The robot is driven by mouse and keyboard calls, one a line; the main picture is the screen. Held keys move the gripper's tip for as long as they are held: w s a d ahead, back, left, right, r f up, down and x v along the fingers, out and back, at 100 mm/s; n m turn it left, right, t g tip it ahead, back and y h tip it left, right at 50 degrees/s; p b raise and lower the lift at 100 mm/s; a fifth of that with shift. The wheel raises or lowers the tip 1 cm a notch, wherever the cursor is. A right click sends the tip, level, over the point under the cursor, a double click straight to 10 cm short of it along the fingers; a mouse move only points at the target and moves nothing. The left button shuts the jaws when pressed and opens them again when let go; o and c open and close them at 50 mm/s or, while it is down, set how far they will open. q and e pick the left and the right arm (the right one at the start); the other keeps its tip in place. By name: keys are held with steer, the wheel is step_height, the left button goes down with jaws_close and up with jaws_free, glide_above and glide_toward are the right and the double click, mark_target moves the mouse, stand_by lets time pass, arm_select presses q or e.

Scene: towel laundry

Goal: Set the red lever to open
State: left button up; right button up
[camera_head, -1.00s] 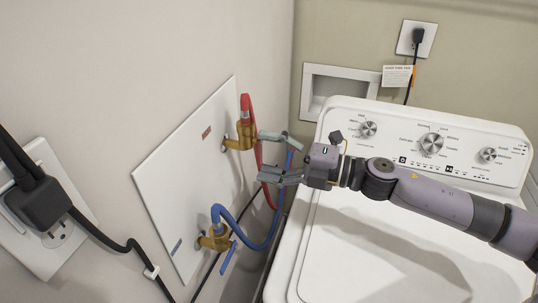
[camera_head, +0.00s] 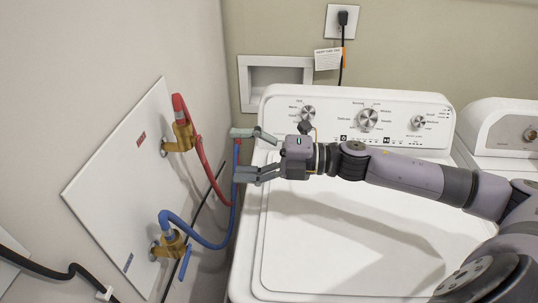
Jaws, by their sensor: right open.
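The upper brass valve (camera_head: 180,137) with the red hose (camera_head: 211,176) is on the white wall panel (camera_head: 112,190) at the left. I cannot clearly tell a red lever apart from the red hose beside this valve. The lower brass valve (camera_head: 169,246) has a blue hose (camera_head: 217,244) and a blue lever (camera_head: 185,263) pointing down. My right gripper (camera_head: 238,154) is open, pointing left, to the right of the upper valve with a gap between them in the picture. The blue hose shows behind its fingers. My left gripper is out of view.
A white washing machine (camera_head: 282,240) with knobs fills the middle under my right arm. Another white machine (camera_head: 498,140) stands at the right. A recessed wall box (camera_head: 246,92) and an outlet (camera_head: 333,24) with a black cord are behind. A black cable (camera_head: 45,271) runs low at the left.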

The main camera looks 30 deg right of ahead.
steer(key=shift+v, duration=2.75)
